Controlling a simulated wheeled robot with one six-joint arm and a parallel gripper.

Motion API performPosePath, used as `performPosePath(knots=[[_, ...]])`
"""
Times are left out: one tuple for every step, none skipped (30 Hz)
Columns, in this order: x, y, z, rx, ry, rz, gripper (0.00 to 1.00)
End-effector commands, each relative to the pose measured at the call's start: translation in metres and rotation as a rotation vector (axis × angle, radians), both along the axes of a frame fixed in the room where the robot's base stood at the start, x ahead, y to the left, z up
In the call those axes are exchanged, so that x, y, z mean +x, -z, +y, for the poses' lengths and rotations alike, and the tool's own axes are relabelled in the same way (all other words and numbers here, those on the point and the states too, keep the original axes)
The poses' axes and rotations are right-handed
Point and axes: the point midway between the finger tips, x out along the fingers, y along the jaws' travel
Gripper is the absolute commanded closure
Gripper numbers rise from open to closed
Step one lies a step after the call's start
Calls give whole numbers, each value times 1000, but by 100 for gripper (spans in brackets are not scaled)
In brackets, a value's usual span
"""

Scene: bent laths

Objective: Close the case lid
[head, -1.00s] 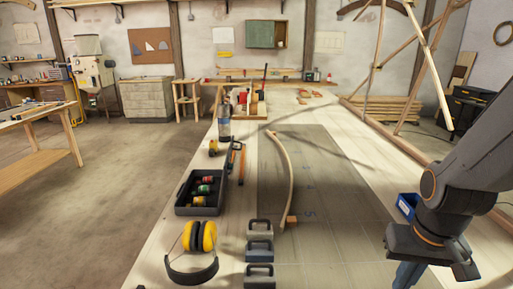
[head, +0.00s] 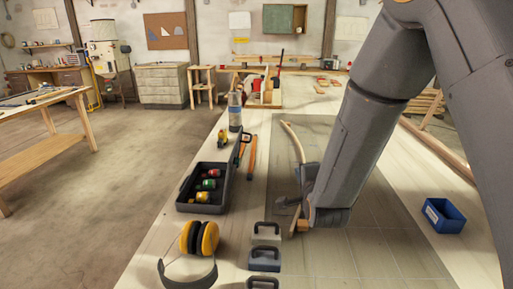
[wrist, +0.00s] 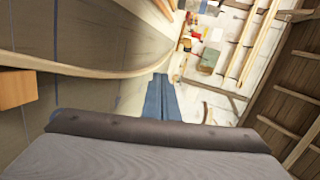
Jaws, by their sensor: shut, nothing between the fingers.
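The dark case (head: 180,206) stands open on the left part of the bench in the head view. Small red, green and yellow items lie inside the case. My gripper (head: 283,204) is to the right of the case and lid, apart from them, beside the bent lath (head: 291,138). In the wrist view its fingers (wrist: 163,98) are together and empty, and the case cannot be made out there. My wrist hides part of the lath.
Yellow ear defenders (head: 199,238) lie in front of the case. Several grey clamp-like blocks (head: 265,258) stand in a row to their right. A bottle (head: 235,110) and a yellow tape measure (head: 223,137) are behind the case. A blue bin (head: 444,215) stands at the right.

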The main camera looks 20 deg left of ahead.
Motion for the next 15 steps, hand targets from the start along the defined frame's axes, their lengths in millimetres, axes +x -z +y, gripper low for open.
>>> performPosePath(knots=[[-2,1,23,99,-5,-32,100],[-2,-2,34,162,-6,-53,100],[-4,-6,47,242,-8,-76,100],[-6,-7,54,293,-12,-90,100],[-8,-10,62,341,-16,-104,100],[-10,-13,69,397,-22,-117,100],[-12,-15,74,431,-28,-126,100],[-14,-16,78,460,-32,-133,100],[-16,-18,81,490,-36,-140,100],[-16,-19,84,508,-39,-144,100],[-17,-20,86,522,-41,-148,100],[-16,-22,88,534,-43,-152,100],[-15,-22,89,539,-43,-152,100],[-13,-23,90,542,-44,-153,100],[-9,-23,91,543,-43,-153,100]])
